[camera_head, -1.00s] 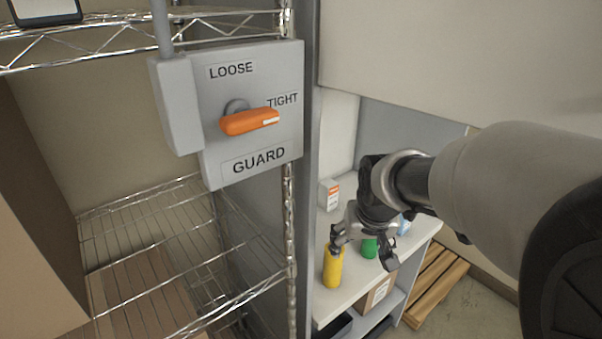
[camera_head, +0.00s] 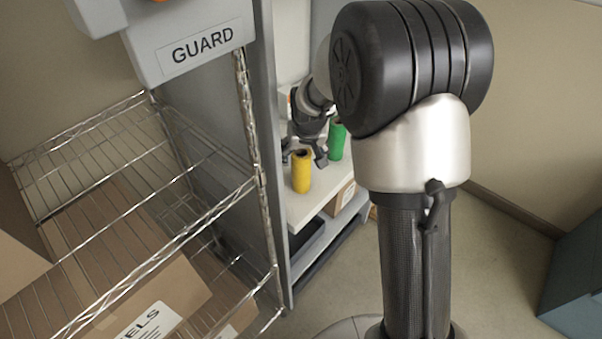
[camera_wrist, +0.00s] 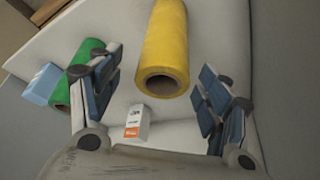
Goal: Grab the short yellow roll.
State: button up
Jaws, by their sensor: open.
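A yellow roll (camera_head: 301,172) stands upright near the front edge of the white shelf top (camera_head: 309,206). In the wrist view the yellow roll (camera_wrist: 165,50) lies ahead of and between the spread fingers, its dark hollow core facing the camera. My gripper (camera_head: 304,157) is open and empty, close behind the roll in the head view; it also shows in the wrist view (camera_wrist: 158,95). No finger visibly touches the roll. A green roll (camera_head: 337,141) stands right of it, and in the wrist view (camera_wrist: 72,84) it is partly hidden by the left finger.
A small white box with an orange label (camera_wrist: 137,122) stands near the rolls. A light blue item (camera_wrist: 43,84) is beside the green roll. A wire rack (camera_head: 215,213) and the GUARD box (camera_head: 190,45) are at the left. A carton (camera_head: 340,198) sits below the top.

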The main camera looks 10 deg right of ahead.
jog(key=b+x, duration=0.1)
jog(key=x, duration=0.1)
jog(key=b+x, duration=0.1)
jog(key=x, duration=0.2)
jog(key=shift+w+a+f, duration=0.2)
jog(key=shift+w, duration=0.2)
jog(key=shift+r, duration=0.1)
jog(key=c, duration=1.4)
